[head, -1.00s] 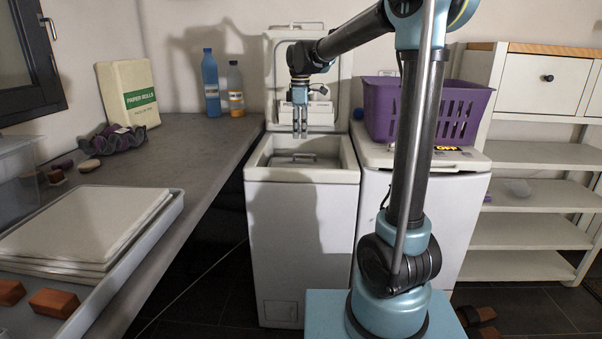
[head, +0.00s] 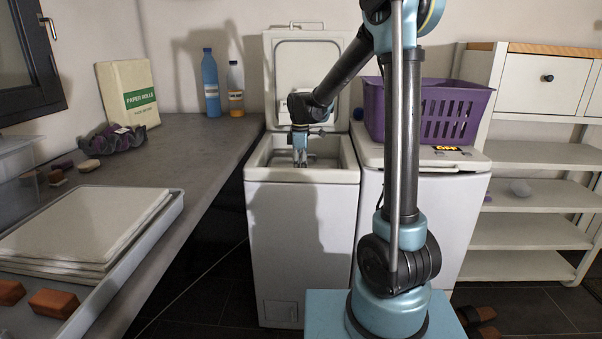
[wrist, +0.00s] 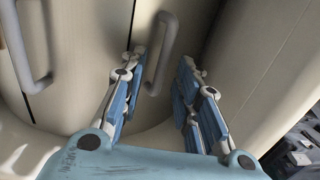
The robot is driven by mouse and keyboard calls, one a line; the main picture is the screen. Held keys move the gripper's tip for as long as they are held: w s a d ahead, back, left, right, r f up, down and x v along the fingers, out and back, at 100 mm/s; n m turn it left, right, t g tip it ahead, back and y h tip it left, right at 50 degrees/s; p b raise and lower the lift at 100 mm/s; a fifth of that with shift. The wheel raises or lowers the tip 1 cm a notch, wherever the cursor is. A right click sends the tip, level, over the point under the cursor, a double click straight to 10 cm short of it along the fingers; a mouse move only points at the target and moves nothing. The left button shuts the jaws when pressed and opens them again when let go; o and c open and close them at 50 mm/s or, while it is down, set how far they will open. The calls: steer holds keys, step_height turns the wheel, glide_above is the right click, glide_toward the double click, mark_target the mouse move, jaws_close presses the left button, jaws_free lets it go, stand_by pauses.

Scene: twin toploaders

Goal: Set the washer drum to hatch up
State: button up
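The left toploader (head: 302,240) has its lid (head: 307,75) raised. The drum (wrist: 90,95) inside it fills much of the wrist view as a pale curved surface with a dark seam. One grey bar handle (wrist: 165,52) lies between and beyond my fingertips; a second handle (wrist: 28,60) is at the left, across the seam. My gripper (head: 300,160) points down into the tub opening. In the wrist view my gripper (wrist: 163,72) is open, its blue fingers apart. I cannot tell if a finger touches the handle. The hatch's exact facing is not clear.
The tub's rim and walls surround my gripper closely. The right toploader (head: 425,225) is closed, with a purple basket (head: 452,112) on it. A counter (head: 200,150) with bottles, a paper pack and a tray (head: 165,225) runs along the left.

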steer(key=shift+f, duration=0.35)
jaws_close()
steer(key=shift+s+a+f, duration=0.1)
steer(key=shift+s+f, duration=0.4)
steer(key=shift+s, duration=0.3)
steer(key=shift+s+d+f, duration=0.1)
steer(key=shift+s+f, duration=0.45)
steer(key=shift+s, duration=0.3)
steer(key=shift+s+a+f, duration=0.1)
steer(key=shift+s+f, duration=0.4)
steer(key=shift+s, duration=0.3)
jaws_free()
steer(key=shift+s+r, duration=0.1)
steer(key=shift+r, duration=0.55)
step_height(320, 180, up, 11)
steer(key=shift+w+f, duration=0.15)
steer(key=shift+w, duration=0.15)
